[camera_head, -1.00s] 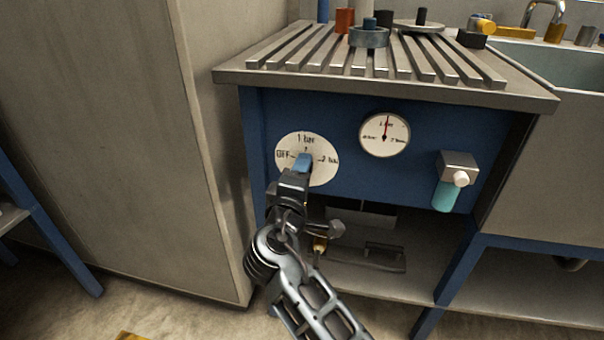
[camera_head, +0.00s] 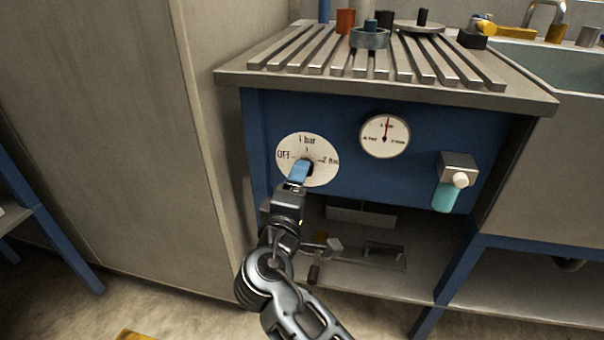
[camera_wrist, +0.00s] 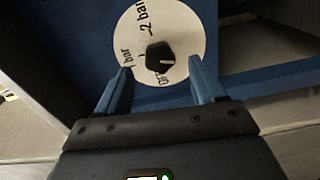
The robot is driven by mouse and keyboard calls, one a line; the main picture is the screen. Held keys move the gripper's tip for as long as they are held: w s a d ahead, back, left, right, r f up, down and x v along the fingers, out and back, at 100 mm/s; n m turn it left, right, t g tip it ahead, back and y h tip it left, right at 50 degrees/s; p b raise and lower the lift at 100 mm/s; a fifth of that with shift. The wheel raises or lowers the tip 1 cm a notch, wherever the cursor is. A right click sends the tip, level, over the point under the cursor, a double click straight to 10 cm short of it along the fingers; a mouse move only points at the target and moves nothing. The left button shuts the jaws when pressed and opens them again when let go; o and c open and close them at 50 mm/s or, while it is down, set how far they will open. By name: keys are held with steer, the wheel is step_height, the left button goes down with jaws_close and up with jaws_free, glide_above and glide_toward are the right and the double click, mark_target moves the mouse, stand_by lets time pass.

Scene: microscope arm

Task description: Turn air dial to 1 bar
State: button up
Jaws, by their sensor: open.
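The air dial (camera_head: 318,146) is a round white plate on the blue panel, lettered OFF at left, 1 bar at top and 2 bar at right. Its black knob (camera_wrist: 160,55) shows in the wrist view with a short white mark pointing right, on the side away from the 1 bar lettering. My gripper (camera_head: 298,172) is open just in front of the dial's lower part and hides some of the knob in the head view. In the wrist view, its blue fingers (camera_wrist: 160,72) are spread on either side of the knob and hold nothing. The gauge (camera_head: 385,135) needle points up, near 1 bar.
A teal-and-grey fitting (camera_head: 455,180) sticks out at the panel's right. The slatted bench top (camera_head: 290,78) overhangs above, with several small objects on it. A tall grey cabinet (camera_head: 110,130) stands close at left. A shelf (camera_head: 400,275) lies below the panel.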

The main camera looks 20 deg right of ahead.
steer(key=v, duration=0.3)
steer(key=shift+s+a, duration=0.2)
steer(key=shift+s, duration=0.15)
steer(key=s+d+f+m+g+y, duration=0.1)
steer(key=s+f+y, duration=0.4)
steer(key=s+f, duration=0.5)
steer(key=s+d+f+g+y, duration=0.1)
steer(key=s+f+y, duration=0.4)
steer(key=s, duration=0.9)
steer(key=s+d+r+m+t, duration=0.1)
steer(key=s+r+m, duration=0.5)
steer(key=s, duration=0.4)
steer(key=s+d+r+m+t, duration=0.1)
steer(key=s+d+r+m, duration=0.15)
steer(key=s+r, duration=0.6)
step_height(320, 180, up, 19)
steer(key=p, duration=2)
steer(key=shift+s+a+r+y+p, duration=0.15)
steer(key=shift+s+a+y+p, duration=0.15)
steer(key=shift+a+p, duration=0.1)
